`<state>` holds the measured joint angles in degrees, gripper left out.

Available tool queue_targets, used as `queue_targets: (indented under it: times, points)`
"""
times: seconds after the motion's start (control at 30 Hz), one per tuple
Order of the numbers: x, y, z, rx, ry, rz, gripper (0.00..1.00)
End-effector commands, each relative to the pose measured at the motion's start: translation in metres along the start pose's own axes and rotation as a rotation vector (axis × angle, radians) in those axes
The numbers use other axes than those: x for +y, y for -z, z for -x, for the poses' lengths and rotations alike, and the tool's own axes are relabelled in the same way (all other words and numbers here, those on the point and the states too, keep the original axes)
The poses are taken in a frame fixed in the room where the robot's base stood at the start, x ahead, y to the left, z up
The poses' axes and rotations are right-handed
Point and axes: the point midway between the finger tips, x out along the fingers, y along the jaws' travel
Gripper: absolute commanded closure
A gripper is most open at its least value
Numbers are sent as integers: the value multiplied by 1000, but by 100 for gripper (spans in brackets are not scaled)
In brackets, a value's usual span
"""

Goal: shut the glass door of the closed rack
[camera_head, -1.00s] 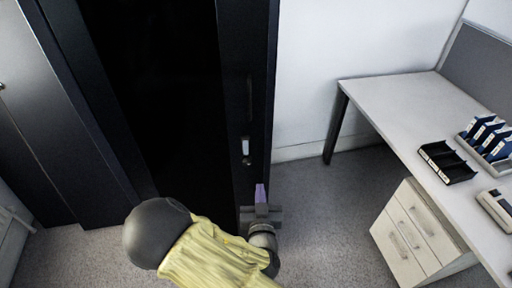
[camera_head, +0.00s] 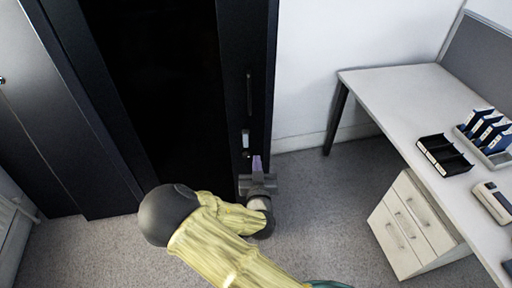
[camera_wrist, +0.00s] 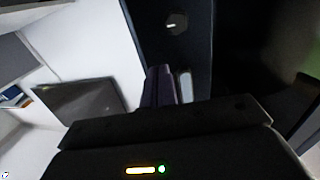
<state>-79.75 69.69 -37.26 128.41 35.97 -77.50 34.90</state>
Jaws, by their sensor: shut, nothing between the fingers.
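The closed rack is a tall black cabinet, and its dark glass door (camera_head: 160,80) fills the left middle of the head view. The door's black right-hand frame (camera_head: 235,60) carries a dark upright handle (camera_head: 249,95) and a small pale lock plate (camera_head: 245,138). I cannot tell how wide any gap at the door's edge is. My gripper (camera_head: 257,163) is shut and empty, with its purple fingers pointing at the lower frame, just below and right of the lock plate. In the wrist view the fingers (camera_wrist: 160,86) are beside the pale plate (camera_wrist: 186,86); contact is unclear.
A white desk (camera_head: 390,95) with a black tray (camera_head: 444,155) and blue binders (camera_head: 482,128) stands at the right, with a drawer unit (camera_head: 415,225) under it. Another dark cabinet (camera_head: 30,120) is at the left. Carpet (camera_head: 320,205) between rack and drawers is clear.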

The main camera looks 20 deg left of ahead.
Motion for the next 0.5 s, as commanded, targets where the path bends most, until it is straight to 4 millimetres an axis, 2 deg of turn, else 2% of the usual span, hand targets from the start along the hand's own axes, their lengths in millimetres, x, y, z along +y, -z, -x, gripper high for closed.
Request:
queue_targets:
  times: [0.1,0.3,0.5]
  points:
    - [1,2,-22,1,-1,1,100]
    - [0,1,-50,0,0,2,100]
    - [0,0,-59,-1,-1,0,100]
